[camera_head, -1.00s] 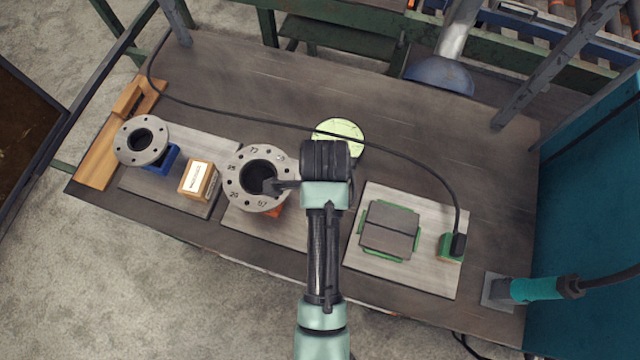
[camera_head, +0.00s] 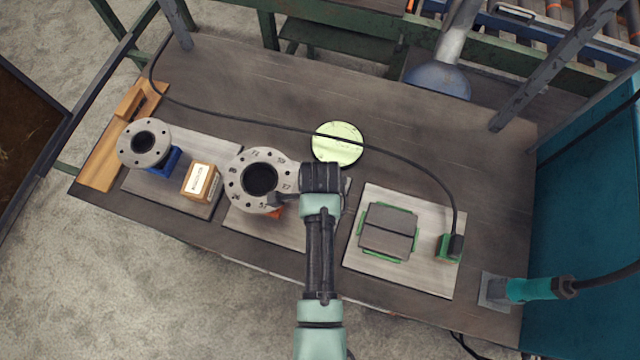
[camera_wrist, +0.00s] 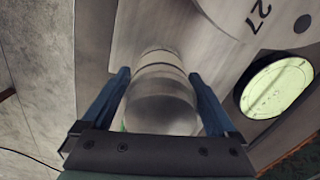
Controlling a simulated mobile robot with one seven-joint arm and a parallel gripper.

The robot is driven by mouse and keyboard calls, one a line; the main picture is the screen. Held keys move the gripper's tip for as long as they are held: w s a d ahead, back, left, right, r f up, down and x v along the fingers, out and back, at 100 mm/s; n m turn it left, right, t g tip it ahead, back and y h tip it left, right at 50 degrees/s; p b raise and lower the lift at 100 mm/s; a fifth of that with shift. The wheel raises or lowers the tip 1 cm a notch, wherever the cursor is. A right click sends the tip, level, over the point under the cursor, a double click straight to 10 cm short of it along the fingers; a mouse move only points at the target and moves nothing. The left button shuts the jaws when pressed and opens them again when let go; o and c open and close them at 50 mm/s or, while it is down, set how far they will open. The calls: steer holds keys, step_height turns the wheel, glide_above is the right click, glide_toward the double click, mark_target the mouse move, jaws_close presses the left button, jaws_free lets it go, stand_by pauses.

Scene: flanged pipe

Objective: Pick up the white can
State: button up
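In the wrist view a pale, banded cylinder (camera_wrist: 160,95), which looks like the white can, stands between the two fingers of my gripper (camera_wrist: 160,78). The fingers are apart, one on each side of it, with narrow gaps showing; I cannot tell whether either touches. In the head view my gripper (camera_head: 277,199) is at the right edge of the middle flanged pipe (camera_head: 240,185). The can cannot be made out there, hidden by the pipe or my arm.
The pipe's flange (camera_wrist: 245,20) is close to my gripper in the wrist view. A pale green disc (camera_head: 338,144) lies behind. A small box (camera_head: 201,182) and second flanged pipe (camera_head: 144,143) are left; a dark block (camera_head: 388,231) is right. A cable crosses the table.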

jaws_close()
steer(key=shift+r, duration=0.1)
